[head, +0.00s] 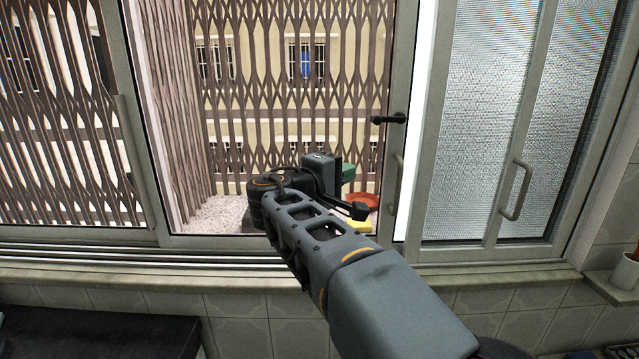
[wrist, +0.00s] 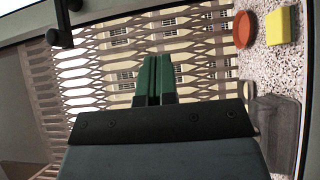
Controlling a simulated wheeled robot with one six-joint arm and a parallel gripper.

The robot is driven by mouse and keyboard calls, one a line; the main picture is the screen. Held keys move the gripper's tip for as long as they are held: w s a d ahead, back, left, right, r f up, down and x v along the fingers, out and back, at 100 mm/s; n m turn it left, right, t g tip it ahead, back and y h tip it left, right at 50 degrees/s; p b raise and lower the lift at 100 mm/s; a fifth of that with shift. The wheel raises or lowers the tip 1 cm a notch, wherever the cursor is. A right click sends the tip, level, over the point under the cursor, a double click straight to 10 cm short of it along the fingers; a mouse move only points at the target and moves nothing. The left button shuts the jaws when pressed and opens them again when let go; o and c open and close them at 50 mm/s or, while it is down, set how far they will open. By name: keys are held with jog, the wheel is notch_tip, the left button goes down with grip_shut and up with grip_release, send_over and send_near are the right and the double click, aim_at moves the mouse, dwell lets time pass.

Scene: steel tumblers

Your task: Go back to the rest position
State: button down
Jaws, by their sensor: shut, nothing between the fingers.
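My gripper shows in the wrist view with its two green fingers (wrist: 154,62) side by side and pressed together, nothing between them. In the head view my arm reaches from the lower right up to the window opening. A bit of green at its far end (head: 349,172) looks like the fingers, mostly hidden behind the wrist. The fingers point toward the brown lattice grille (wrist: 85,75) outside. No steel tumbler shows in either view.
A red round dish (head: 366,199) and a yellow block (head: 359,225) lie on the speckled ledge outside. A dark grey object (wrist: 275,130) sits there too. The window frame (head: 402,150) with a black handle (head: 389,119) stands right of my arm. A dark surface (head: 95,335) is at lower left.

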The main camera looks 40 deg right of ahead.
jog(key=a, duration=0.3)
jog(key=s+a, duration=0.1)
jog(key=a, duration=0.1)
jog(key=shift+a+f, duration=0.1)
jog(key=shift+a, duration=0.25)
jog(key=a+f+n+y+p, duration=0.2)
jog(key=a+f+y+p, duration=0.3)
jog(key=f+y, duration=0.75)
jog(key=s+a+f+m+y+p, duration=0.1)
jog(key=s+a+m+y+p, duration=0.3)
jog(key=s+a+p, duration=0.3)
jog(key=a+y+p, duration=0.1)
jog(key=a+p, duration=0.1)
jog(key=a, duration=0.1)
jog(key=shift+a+f+p, duration=0.15)
jog(key=shift+f+p, duration=0.2)
jog(key=shift+p, duration=0.05)
